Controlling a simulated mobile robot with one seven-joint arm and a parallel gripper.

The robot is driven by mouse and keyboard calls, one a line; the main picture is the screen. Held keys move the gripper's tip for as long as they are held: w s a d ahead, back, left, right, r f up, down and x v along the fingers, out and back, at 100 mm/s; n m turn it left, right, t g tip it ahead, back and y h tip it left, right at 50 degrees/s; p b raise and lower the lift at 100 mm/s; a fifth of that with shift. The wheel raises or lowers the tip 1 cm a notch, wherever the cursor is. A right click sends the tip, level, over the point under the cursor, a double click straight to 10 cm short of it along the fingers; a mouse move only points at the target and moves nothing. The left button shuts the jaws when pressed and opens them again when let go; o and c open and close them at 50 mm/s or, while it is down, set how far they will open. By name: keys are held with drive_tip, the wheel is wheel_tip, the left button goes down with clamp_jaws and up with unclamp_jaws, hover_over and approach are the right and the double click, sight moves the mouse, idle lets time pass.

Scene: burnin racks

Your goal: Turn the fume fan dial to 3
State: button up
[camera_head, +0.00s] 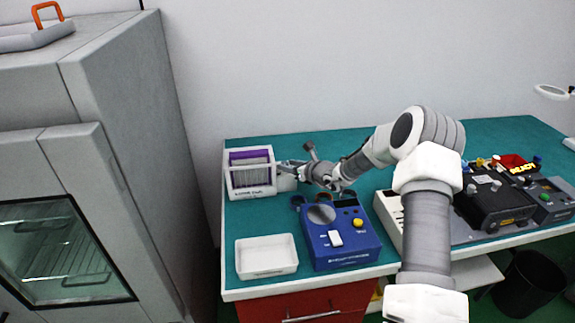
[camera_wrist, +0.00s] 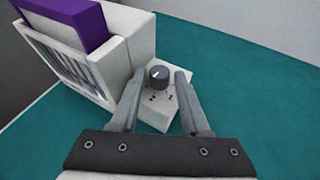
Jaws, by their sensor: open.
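The fume fan dial (camera_wrist: 159,75) is a dark round knob with a light pointer mark, on top of a small white box (camera_wrist: 158,118) in the wrist view. Dark dots are on the box beside the knob; any numbers are too small to read. My gripper (camera_wrist: 159,74) is open, with one finger on each side of the knob. I cannot tell whether the fingers touch it. In the head view my gripper (camera_head: 281,166) is at the back left of the bench, and the knob is hidden behind the arm there.
A white rack with a purple top (camera_head: 250,173) stands close to the left of the small box. A blue device (camera_head: 342,252) and an empty white tray (camera_head: 267,257) are nearer the front. Black equipment (camera_head: 492,207) stands at the right. Teal bench top (camera_wrist: 262,85) is clear right of the box.

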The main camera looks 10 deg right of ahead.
drive_tip(key=shift+w+a+f, duration=0.2)
drive_tip(key=shift+w+a, duration=0.05)
drive_tip(key=shift+w, duration=0.25)
clamp_jaws()
drive_tip(key=b, duration=0.3)
drive_tip(key=shift+a+f+m, duration=0.1)
drive_tip(key=shift+f+m, duration=0.2)
drive_tip(key=shift+m, duration=0.1)
drive_tip(key=m+t+h+b, duration=0.1)
drive_tip(key=m+h+b, duration=0.1)
drive_tip(key=b, duration=0.7)
drive_tip(key=shift+s+a+h, duration=0.1)
drive_tip(key=shift+a+h, duration=0.05)
drive_tip(key=shift+h, duration=0.55)
drive_tip(key=m+b, duration=0.1)
drive_tip(key=b, duration=0.3)
drive_tip(key=m+h+b, duration=0.1)
drive_tip(key=b, duration=0.3)
drive_tip(key=shift+a+f+t+h+b, duration=0.2)
drive_tip(key=shift+t+h+b, duration=0.1)
drive_tip(key=shift+b, duration=0.1)
drive_tip(key=m+h+b, duration=0.1)
drive_tip(key=b, duration=0.4)
drive_tip(key=shift+r+b, duration=0.2)
drive_tip(key=shift+b, duration=0.15)
drive_tip(key=shift+d+r+h+b, duration=0.1)
drive_tip(key=shift+r+h+b, duration=0.15)
drive_tip(key=shift+h+b, duration=0.45)
